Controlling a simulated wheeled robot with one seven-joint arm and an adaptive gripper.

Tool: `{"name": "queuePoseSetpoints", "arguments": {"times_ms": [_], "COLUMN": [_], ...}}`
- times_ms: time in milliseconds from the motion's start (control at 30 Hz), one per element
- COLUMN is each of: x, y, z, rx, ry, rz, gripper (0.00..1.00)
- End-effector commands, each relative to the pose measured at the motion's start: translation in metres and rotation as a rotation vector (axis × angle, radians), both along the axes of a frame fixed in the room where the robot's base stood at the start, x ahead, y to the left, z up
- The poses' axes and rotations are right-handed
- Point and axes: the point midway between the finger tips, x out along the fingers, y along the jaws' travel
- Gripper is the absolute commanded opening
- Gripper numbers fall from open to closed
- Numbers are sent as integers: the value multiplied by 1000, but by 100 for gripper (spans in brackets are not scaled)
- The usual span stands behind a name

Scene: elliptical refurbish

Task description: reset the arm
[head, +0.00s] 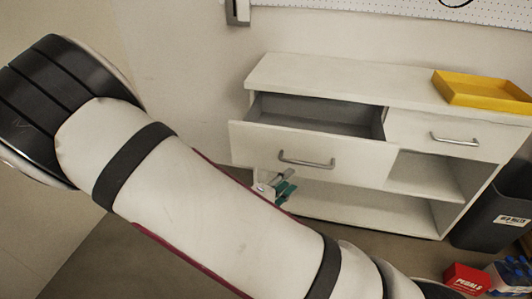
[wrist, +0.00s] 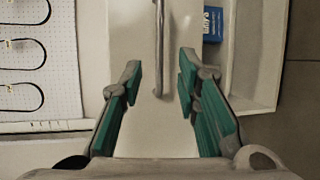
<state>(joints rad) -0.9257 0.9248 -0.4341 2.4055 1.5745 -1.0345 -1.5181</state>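My arm (head: 205,205) crosses the head view from upper left to lower right. My gripper (head: 278,187) shows partly behind it, with its green finger pads just below the drawer handle (head: 306,160). In the wrist view my gripper (wrist: 160,68) is open with nothing held; its two fingers (wrist: 118,100) stand apart. The metal handle (wrist: 158,45) appears between the fingertips there, with no visible contact. The left drawer (head: 300,140) of the white cabinet is pulled open, and its visible inside looks empty.
The right drawer (head: 455,137) is shut. A yellow tray (head: 480,88) sits on the cabinet top (head: 350,80). A dark bin (head: 500,205) and a red box (head: 467,279) stand at right. A blue box (wrist: 212,24) lies inside the cabinet's open shelf space in the wrist view.

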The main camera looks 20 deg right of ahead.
Motion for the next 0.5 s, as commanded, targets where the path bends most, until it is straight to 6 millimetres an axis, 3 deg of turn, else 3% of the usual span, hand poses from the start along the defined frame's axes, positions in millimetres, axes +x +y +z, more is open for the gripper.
{"name": "queuePoseSetpoints", "arguments": {"times_ms": [233, 367, 500], "x": [5, 16, 26], "y": [4, 22, 56], "z": [-7, -19, -21], "rx": [109, 366, 708], "ry": [-3, -11, -13], "rz": [1, 6, 9], "gripper": [30, 30, 30]}}
